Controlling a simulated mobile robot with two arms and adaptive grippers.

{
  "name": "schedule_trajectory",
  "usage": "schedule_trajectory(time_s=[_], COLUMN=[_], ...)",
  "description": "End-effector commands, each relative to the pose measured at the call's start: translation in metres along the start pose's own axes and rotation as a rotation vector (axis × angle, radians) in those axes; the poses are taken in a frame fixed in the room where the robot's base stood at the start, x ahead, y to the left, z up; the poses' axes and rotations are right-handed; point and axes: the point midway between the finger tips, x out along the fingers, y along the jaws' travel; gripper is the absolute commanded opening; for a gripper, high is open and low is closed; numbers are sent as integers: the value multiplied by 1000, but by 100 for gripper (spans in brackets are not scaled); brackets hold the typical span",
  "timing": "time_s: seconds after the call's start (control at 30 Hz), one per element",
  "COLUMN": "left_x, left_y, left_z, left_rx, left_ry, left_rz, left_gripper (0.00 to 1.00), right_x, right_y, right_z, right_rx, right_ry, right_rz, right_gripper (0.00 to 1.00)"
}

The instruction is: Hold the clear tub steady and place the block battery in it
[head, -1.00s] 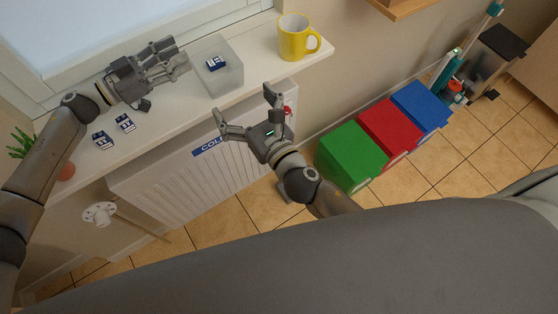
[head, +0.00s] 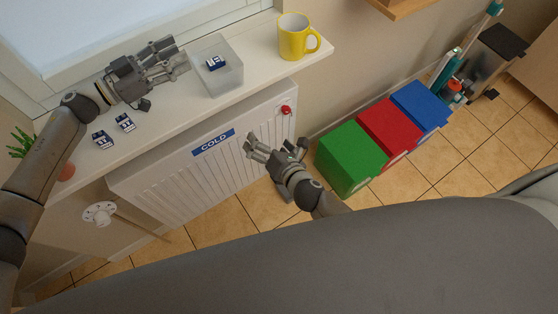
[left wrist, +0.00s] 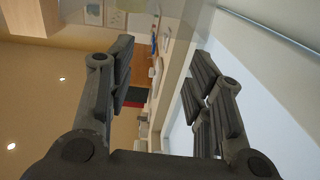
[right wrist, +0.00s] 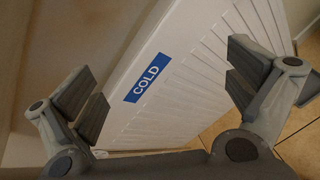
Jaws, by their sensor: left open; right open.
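The clear tub (head: 228,78) stands on the white window sill. A blue-and-white block battery (head: 215,62) lies inside it. Two more block batteries lie on the sill to the left, one (head: 103,139) nearer the front edge and one (head: 125,122) beside it. My left gripper (head: 180,60) is open at the tub's left side, its fingertips close to the wall; I cannot tell whether they touch. My right gripper (head: 276,142) is open and empty, below the sill in front of the radiator. In the right wrist view (right wrist: 165,90) nothing is between its fingers.
A yellow mug (head: 294,38) stands on the sill (head: 262,62) right of the tub. The radiator (head: 180,190) with a "COLD" label is below. Green (head: 350,157), red (head: 388,130) and blue (head: 420,107) boxes stand on the floor at right. A plant is at far left.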

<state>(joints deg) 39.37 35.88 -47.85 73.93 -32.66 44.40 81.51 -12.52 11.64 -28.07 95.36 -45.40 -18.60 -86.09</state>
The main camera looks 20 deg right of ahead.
Motion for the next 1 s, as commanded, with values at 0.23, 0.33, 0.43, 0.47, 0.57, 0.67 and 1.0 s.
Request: schedule_trajectory(time_s=[0.23,0.33,0.43,0.47,0.57,0.67,1.0], left_x=[0,0,0,0,0,0,0], left_y=[1,1,1,1,1,1,1], left_z=[5,5,5,5,5,5,1], left_rx=[-7,-7,-7,-7,-7,-7,-7], left_ry=[-4,-4,-3,-3,-3,-3,-3], left_rz=[0,0,0,0,0,0,0], left_gripper=[47,47,47,47,47,47,47], right_x=[3,2,2,2,2,2,0], right_y=[-40,-52,-61,-63,-68,-70,-68], right_z=[-30,-40,-46,-48,-52,-53,-51], right_rx=[179,240,284,294,319,330,329], right_ry=[56,71,80,82,87,89,89], right_rz=[-80,-107,-127,-131,-143,-147,-147], right_gripper=[100,100,100,100,100,100,100])
